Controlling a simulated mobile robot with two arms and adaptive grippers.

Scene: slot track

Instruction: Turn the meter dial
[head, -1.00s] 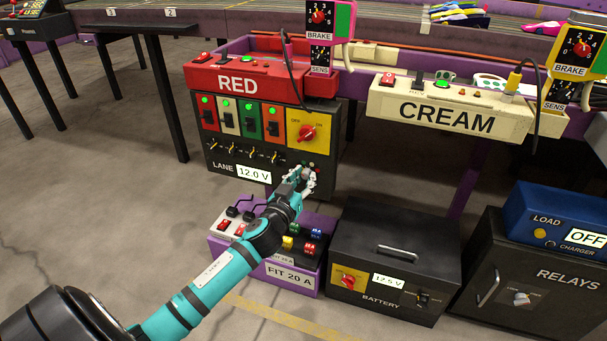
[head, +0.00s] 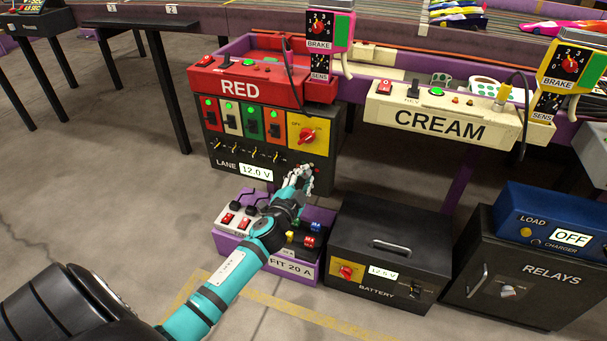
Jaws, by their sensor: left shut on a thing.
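The dark LANE panel (head: 216,137) hangs under the RED box and carries a meter display (head: 256,172) reading 12.0 V. My left gripper (head: 303,174) reaches up from below to the panel's lower right, beside the display. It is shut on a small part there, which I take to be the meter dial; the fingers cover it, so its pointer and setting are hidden. My right gripper is not in view.
A red knob on a yellow plate (head: 308,135) sits just above my gripper. The purple-cased FIT 20 A box (head: 292,270) lies under my forearm. The BATTERY box (head: 388,258) and RELAYS cabinet (head: 522,285) stand to the right. The CREAM box (head: 455,118) hangs at upper right.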

